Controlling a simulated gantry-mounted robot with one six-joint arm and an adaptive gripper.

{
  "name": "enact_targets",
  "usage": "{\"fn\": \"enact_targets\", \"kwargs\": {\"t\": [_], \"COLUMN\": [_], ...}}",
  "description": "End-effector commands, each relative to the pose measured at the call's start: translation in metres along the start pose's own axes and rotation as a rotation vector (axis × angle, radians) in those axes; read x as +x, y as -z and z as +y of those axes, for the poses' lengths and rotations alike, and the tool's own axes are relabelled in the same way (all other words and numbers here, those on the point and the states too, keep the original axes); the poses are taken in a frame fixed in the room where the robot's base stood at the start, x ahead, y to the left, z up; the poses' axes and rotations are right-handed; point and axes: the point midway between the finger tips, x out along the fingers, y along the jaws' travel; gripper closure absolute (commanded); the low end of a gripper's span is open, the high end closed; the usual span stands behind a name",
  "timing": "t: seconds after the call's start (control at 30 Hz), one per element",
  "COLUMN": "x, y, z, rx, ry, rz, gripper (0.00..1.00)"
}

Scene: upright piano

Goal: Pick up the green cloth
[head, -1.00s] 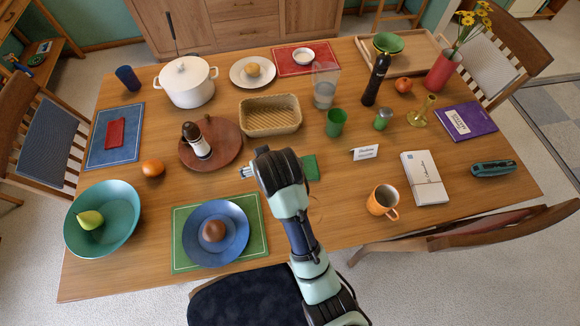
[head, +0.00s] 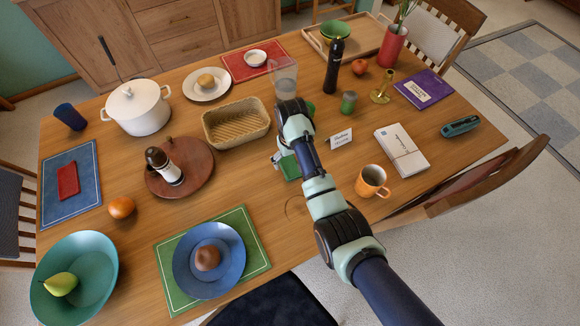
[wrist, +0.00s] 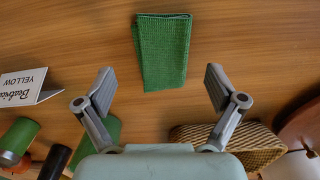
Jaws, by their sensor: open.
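The folded green cloth (wrist: 163,52) lies flat on the wooden table, ahead of my gripper in the wrist view. In the head view the cloth (head: 290,169) is partly hidden by my arm. My gripper (wrist: 160,86) is open and empty, its fingers spread wider than the cloth. The cloth lies between and beyond the fingertips in the picture, apart from them. In the head view my gripper (head: 281,158) hangs beside the cloth, and its fingers are mostly hidden.
A wicker basket (head: 236,125) stands up-left of the cloth. A name card (head: 341,138), a green jar (head: 348,103) and an orange mug (head: 371,182) stand to the right. A green placemat (head: 252,252) with a blue plate lies down-left. Bare table surrounds the cloth.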

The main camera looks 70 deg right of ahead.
Motion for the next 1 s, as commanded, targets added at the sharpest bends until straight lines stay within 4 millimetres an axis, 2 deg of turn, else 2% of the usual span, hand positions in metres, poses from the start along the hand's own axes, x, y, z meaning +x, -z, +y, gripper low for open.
{"fn": "enact_targets", "kwargs": {"t": [0.03, 0.13, 0.4, 0.67, 1.0], "x": [0.014, 0.026, 0.029, 0.029, 0.029], "y": [0.000, 0.000, 0.000, 0.000, 0.000], "z": [-0.002, -0.002, -0.002, -0.002, -0.002], "rx": [-0.001, 0.000, -0.001, -0.001, -0.001], "ry": [0.000, 0.000, 0.000, 0.000, 0.000], "rz": [-0.002, -0.001, 0.001, 0.001, 0.001], "gripper": [0.06, 0.06, 0.06, 0.49, 0.49]}}
